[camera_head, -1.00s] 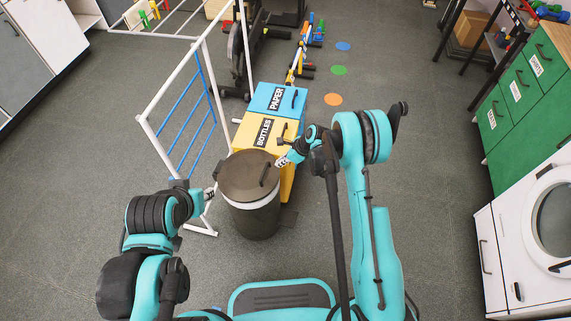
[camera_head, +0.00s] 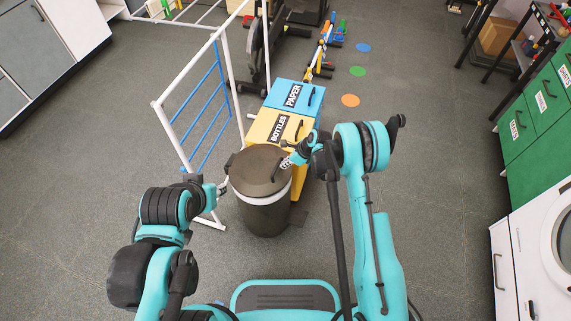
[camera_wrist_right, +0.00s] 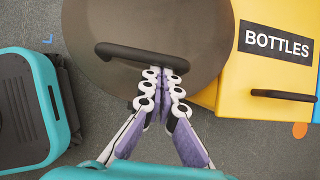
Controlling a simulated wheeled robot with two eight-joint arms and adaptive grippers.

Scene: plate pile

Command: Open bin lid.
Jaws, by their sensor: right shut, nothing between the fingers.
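A round bin (camera_head: 263,212) with a dark body and a white band under its brown-grey lid stands in front of me in the head view. The lid (camera_head: 257,165) lies flat and closed on it and carries a dark bar handle. In the right wrist view the lid (camera_wrist_right: 105,35) fills the upper middle, and the black handle (camera_wrist_right: 140,57) crosses just beyond my fingertips. My right gripper (camera_wrist_right: 163,80) is shut and empty, its fingertips over the lid close to the handle; contact is unclear. My left gripper (camera_head: 222,188) is beside the bin's left side, too small to read.
A yellow BOTTLES bin (camera_head: 262,128) and a blue PAPER bin (camera_head: 284,95) stand behind the round bin. A white frame with blue bars (camera_head: 171,133) stands at the left. Green drawers (camera_head: 532,140) and a white washing machine (camera_head: 535,240) are at the right. Floor between is clear.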

